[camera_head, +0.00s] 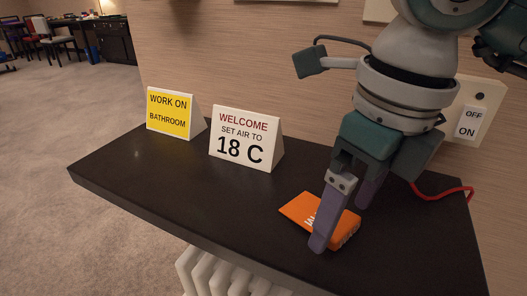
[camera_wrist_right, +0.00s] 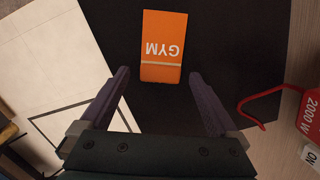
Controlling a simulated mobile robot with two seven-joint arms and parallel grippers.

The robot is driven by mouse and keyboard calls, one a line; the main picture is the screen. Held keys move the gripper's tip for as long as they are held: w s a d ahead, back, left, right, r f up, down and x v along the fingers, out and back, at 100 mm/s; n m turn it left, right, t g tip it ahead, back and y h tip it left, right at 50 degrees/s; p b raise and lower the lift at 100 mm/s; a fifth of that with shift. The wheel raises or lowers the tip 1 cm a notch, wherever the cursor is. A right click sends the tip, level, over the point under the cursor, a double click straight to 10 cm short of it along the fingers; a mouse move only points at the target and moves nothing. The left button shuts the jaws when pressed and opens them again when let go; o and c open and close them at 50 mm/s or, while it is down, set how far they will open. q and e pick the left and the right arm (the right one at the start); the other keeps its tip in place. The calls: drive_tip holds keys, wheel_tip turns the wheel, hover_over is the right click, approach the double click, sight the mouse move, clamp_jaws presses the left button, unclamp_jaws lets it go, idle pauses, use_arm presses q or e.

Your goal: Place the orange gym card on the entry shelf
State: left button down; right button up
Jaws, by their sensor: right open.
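The orange gym card (camera_head: 297,206) lies flat on the dark entry shelf (camera_head: 160,180), toward its front right. Its "GYM" lettering shows in the right wrist view (camera_wrist_right: 164,30). My right gripper (camera_head: 340,222) is above the shelf beside the card, and one finger hides part of the card in the head view. In the right wrist view the fingers (camera_wrist_right: 160,85) are spread wide with nothing between them, and the card lies just beyond their tips. My left gripper is not in view.
A yellow "WORK ON BATHROOM" sign (camera_head: 170,114) and a white "18 C" sign (camera_head: 243,140) stand on the shelf's left and middle. A wall switch (camera_head: 468,122) and a red cord (camera_head: 443,193) are at the right. A radiator (camera_head: 215,275) is below the shelf.

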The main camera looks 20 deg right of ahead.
wheel_tip(320, 180, up, 11)
drive_tip(key=s+p, duration=0.1)
drive_tip(key=shift+d+p, duration=0.25)
drive_tip(key=shift+p, duration=0.15)
drive_tip(key=shift+s+f, duration=0.1)
